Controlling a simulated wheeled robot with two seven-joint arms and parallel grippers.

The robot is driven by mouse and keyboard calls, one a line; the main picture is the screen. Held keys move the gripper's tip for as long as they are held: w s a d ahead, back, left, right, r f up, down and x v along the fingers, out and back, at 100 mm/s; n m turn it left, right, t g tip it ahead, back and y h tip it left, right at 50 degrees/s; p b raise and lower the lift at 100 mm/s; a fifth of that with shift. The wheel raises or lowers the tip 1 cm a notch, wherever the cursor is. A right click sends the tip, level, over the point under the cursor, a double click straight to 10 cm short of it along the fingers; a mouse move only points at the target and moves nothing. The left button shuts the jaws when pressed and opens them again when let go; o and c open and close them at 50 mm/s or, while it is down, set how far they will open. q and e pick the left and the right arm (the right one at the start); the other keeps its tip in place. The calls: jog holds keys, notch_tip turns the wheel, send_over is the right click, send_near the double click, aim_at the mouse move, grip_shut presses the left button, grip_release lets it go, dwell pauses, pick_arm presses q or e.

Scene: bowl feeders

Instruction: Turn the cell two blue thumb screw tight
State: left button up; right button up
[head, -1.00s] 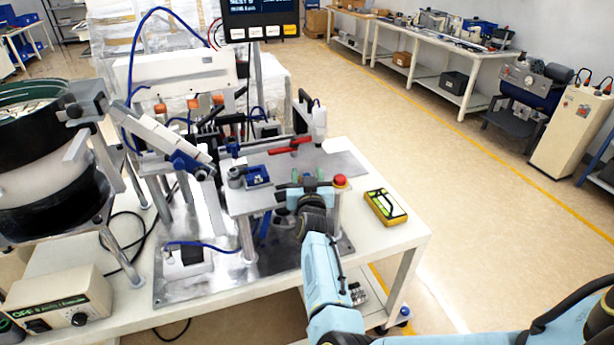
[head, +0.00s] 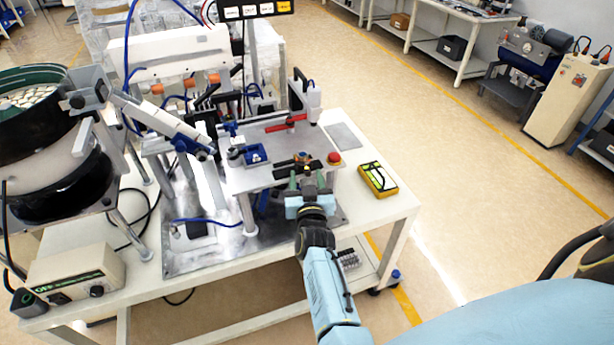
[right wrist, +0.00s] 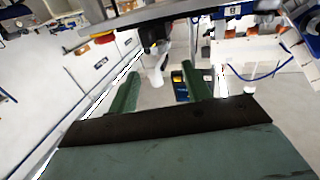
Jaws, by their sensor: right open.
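My right gripper (head: 307,181) is at the front edge of the raised metal plate (head: 235,178), its green fingers pointing at the station. Its fingers are apart with nothing held, as the right wrist view (right wrist: 160,90) also shows. Just beyond the fingertips is a small dark fixture with a brass-coloured part (head: 303,158). A blue block (head: 256,154) with a dark knob beside it sits on the plate, left of the gripper. I cannot tell for certain which blue part is the cell two thumb screw. My left gripper is out of view.
A red emergency button (head: 334,158) stands close right of the gripper. A red-handled lever (head: 286,124) lies behind it. A yellow meter (head: 378,179) rests on the white table. Feeder bowls (head: 45,105) and an inclined track (head: 160,122) are at left.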

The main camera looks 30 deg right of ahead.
jog(key=shift+v, duration=1.1)
jog(key=shift+f, duration=0.1)
jog(key=s+a+f+n+g+y+b, duration=0.25)
jog(key=s+f, duration=0.25)
jog(key=f, duration=0.7)
jog(key=s+a+f+n+g+y+b, duration=0.1)
jog(key=s+a+f+g+y+b, duration=0.25)
jog(key=f, duration=0.85)
jog(key=s+a+f+n+y+b, duration=0.1)
jog(key=s+a+f+n+b, duration=0.2)
jog(key=s+f, duration=0.65)
jog(key=s+d+f+g+b, duration=0.3)
jog(key=s+f+g+b, duration=0.1)
jog(key=s+f, duration=0.8)
jog(key=s+d+f+g+b, duration=0.2)
jog(key=s+f+g+b, duration=0.2)
jog(key=s+f, duration=0.8)
jog(key=s+g, duration=0.1)
jog(key=s, duration=0.6)
jog(key=shift+d+f+n+b, duration=0.25)
jog(key=shift+d+n+b, duration=0.05)
jog(key=shift+d+n, duration=0.05)
